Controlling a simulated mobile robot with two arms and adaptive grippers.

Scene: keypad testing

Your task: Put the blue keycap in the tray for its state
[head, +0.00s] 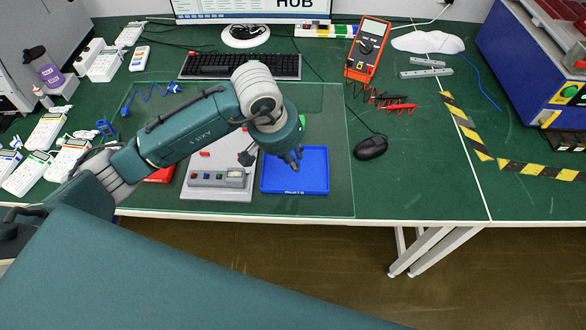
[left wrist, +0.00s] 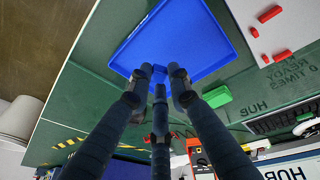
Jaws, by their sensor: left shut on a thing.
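My left gripper (head: 291,160) hangs over the blue tray (head: 312,184), near its back left part. In the left wrist view its fingers (left wrist: 157,80) are shut on the small blue keycap (left wrist: 147,70), with the blue tray (left wrist: 190,35) beyond. The keycap is partly hidden by the fingers and looks held above the tray. No other thing shows inside the tray. A red tray (head: 160,175) is partly hidden behind my left arm. My right gripper is not in view.
A grey test fixture (head: 205,194) with coloured keys stands left of the blue tray. A keyboard (head: 240,66), a black mouse (head: 370,147) and an orange multimeter (head: 368,48) lie around the mat. The left wrist view shows a green block (left wrist: 216,97) near the tray.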

